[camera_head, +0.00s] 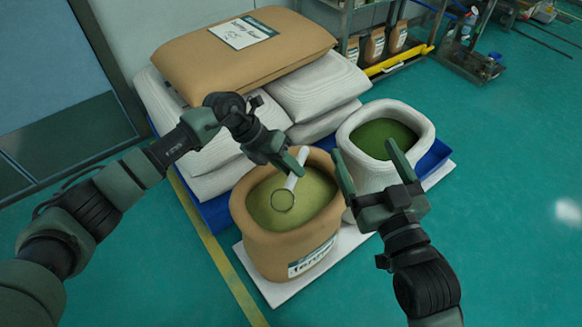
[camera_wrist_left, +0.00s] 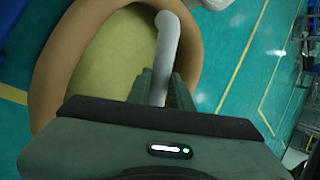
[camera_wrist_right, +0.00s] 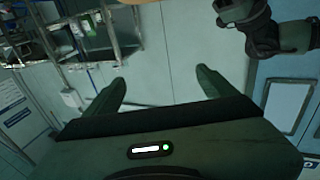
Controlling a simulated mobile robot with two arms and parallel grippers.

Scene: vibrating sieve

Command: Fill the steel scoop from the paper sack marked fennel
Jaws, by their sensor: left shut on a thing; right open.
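The open brown paper sack (camera_head: 268,248) stands at the front of the pallet, full of yellow-green seed (camera_head: 312,197). Its front label is too small to read surely. My left gripper (camera_head: 296,164) is shut on the light handle of the scoop (camera_head: 283,200), above the sack's mouth. The scoop's round bowl is at the seed surface, and its content looks the same green as the seed; I cannot tell if it is filled. In the left wrist view the handle (camera_wrist_left: 167,50) rises from between the fingers. My right gripper (camera_head: 367,165) is open and empty, right of the sack.
An open white sack (camera_head: 347,150) of darker green material stands just behind right. Closed white sacks (camera_head: 315,90) and a large closed brown sack (camera_head: 290,38) are stacked behind. A shelf rack (camera_head: 385,60) stands at the back. The green floor at right is free.

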